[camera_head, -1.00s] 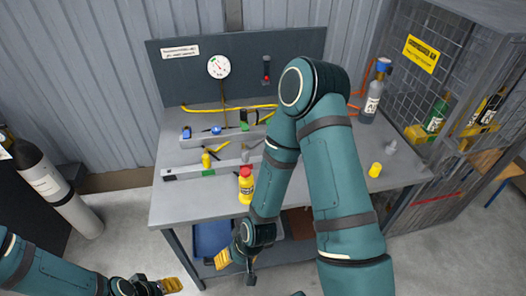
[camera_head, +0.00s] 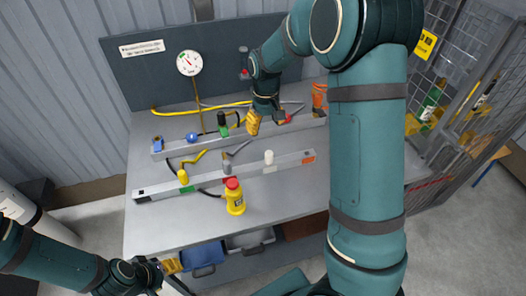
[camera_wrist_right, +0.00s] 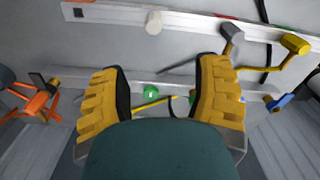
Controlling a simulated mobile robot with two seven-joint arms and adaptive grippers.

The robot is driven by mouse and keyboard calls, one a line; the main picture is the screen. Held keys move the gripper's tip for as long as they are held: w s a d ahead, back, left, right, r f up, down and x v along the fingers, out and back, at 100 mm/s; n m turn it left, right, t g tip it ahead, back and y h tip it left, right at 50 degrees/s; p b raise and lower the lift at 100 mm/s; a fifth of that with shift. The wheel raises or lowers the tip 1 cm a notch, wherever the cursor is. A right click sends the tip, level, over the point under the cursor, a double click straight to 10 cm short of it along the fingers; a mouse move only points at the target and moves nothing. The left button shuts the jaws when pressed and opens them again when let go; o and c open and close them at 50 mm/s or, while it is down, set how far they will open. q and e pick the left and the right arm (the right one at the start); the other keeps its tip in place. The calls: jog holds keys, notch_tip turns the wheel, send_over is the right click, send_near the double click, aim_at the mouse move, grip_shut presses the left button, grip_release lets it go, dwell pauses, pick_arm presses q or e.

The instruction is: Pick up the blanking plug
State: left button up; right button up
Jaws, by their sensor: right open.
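A short white cylinder (camera_head: 269,157), which looks like the blanking plug, stands upright on the front rail (camera_head: 250,172). It also shows near the top of the right wrist view (camera_wrist_right: 154,22). My right gripper (camera_head: 267,120) is over the back rail, behind the white cylinder and apart from it. In the right wrist view its yellow fingers (camera_wrist_right: 160,100) are spread with nothing held between them; a green round part (camera_wrist_right: 151,92) shows beyond, in the gap. My left gripper (camera_head: 168,267) is low at the left, beside the bench front; its jaw opening is unclear.
A yellow bottle with a red cap (camera_head: 235,197) stands in front of the front rail. A grey valve (camera_head: 227,163) and yellow-handled valve (camera_head: 184,176) are left of the cylinder. An orange part (camera_head: 319,97) stands at the back. My right arm hides the bench's right side.

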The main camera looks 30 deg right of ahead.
aim_at(269, 152)
jog(key=f, duration=0.2)
jog(key=f+b, duration=0.1)
jog(key=f, duration=0.5)
jog(key=shift+s+d, duration=0.1)
jog(key=shift+s, duration=0.15)
jog(key=f, duration=0.1)
jog(key=f+b, duration=0.1)
jog(key=f, duration=0.2)
jog(key=shift+s+d+f, duration=0.25)
jog(key=shift+d+f, duration=0.05)
jog(key=shift+d, duration=0.1)
jog(key=shift+f, duration=0.4)
pick_arm(q)
jog(key=shift+s+f, duration=0.3)
jog(key=shift+f, duration=0.3)
jog(key=shift+s+f, duration=0.25)
jog(key=shift+f, duration=0.35)
pick_arm(e)
jog(key=shift+r, duration=0.1)
grip_shut()
